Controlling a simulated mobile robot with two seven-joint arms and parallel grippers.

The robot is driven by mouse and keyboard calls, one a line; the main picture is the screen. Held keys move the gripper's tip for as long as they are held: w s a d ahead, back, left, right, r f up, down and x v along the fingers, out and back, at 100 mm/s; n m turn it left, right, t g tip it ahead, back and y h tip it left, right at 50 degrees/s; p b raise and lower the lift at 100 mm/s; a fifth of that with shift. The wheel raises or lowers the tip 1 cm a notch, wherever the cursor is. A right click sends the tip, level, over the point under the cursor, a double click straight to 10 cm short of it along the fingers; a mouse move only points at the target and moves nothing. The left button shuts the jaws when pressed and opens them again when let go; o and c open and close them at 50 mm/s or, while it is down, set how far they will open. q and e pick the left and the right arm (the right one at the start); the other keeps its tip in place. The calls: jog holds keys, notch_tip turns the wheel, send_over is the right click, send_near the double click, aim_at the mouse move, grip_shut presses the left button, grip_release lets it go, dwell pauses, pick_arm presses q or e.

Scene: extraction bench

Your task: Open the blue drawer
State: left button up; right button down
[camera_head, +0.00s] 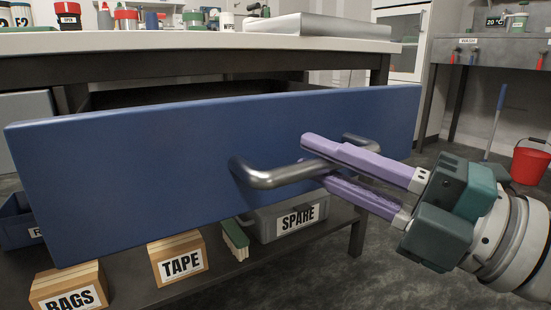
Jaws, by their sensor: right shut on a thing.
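The blue drawer (140,155) fills the middle of the head view. Its front stands out from under the bench top, and a dark gap shows behind its upper edge. A curved metal handle (266,177) is fixed to the drawer front, right of its middle. My right gripper (314,163) comes in from the right. Its two purple fingers lie above and below the handle bar and are shut on it. Part of the handle is hidden by the upper finger. My left gripper is not in view.
The white bench top (190,41) above carries jars and a grey slab (318,28). On the lower shelf are a TAPE box (187,243), a BAGS box (55,277), a SPARE bin (268,228) and a green brush (234,236). A red bucket (529,166) stands on the floor at right.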

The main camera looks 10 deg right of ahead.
jog(key=c, duration=0.8)
grip_release()
jog(key=p+v, duration=0.2)
jog(key=v, duration=0.8)
jog(key=shift+p, duration=0.3)
